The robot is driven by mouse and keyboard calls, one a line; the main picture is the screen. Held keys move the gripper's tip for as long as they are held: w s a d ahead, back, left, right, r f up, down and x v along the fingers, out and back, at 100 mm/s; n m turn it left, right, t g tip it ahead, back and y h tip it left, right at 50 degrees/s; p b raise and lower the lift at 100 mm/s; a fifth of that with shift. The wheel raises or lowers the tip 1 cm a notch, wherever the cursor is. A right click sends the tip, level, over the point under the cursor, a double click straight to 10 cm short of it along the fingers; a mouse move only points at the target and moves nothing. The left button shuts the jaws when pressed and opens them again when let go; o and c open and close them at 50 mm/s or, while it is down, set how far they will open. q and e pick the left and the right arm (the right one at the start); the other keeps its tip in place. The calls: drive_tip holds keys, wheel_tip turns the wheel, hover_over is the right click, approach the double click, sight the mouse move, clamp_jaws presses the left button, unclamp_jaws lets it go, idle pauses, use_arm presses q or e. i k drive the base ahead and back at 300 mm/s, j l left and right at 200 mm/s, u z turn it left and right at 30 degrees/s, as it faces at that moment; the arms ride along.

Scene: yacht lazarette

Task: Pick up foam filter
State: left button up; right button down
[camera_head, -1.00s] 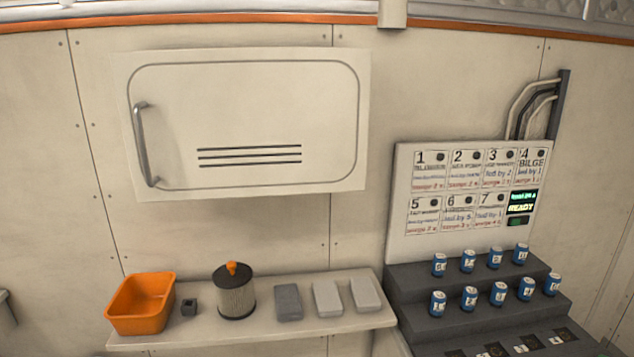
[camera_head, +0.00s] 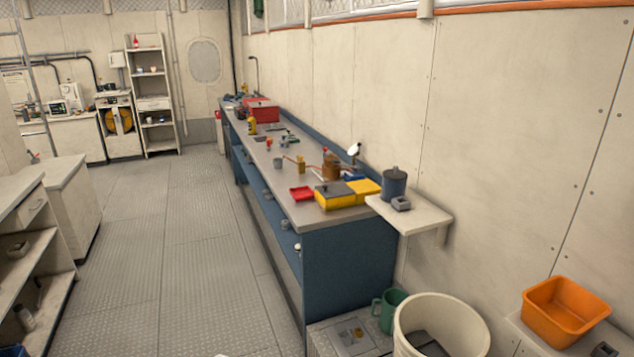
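I cannot make out a foam filter for certain in this view. Small grey blocks lie on the long workbench (camera_head: 275,165), too small to identify. A white bucket (camera_head: 400,335) at the bottom right has something dark grey inside, which I cannot identify. Neither of my grippers is in view.
An orange bin (camera_head: 565,318) sits on the shelf at the lower right. A dark blue canister (camera_head: 394,183) stands on a small wall shelf (camera_head: 432,216). A green mug (camera_head: 388,310) is beside the bucket. Open floor (camera_head: 185,240) runs between the workbench and the left shelving (camera_head: 35,255).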

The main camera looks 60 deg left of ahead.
sight(394, 180)
drive_tip(key=u, duration=1.45)
drive_tip(key=z, duration=0.45)
drive_tip(key=i+j+z, duration=0.15)
drive_tip(key=j+z, duration=0.2)
drive_tip(key=z, duration=0.15)
drive_tip(key=i+j+z, duration=0.1)
drive_tip(key=j+z, duration=0.25)
drive_tip(key=z, duration=0.15)
drive_tip(key=j+z, duration=0.45)
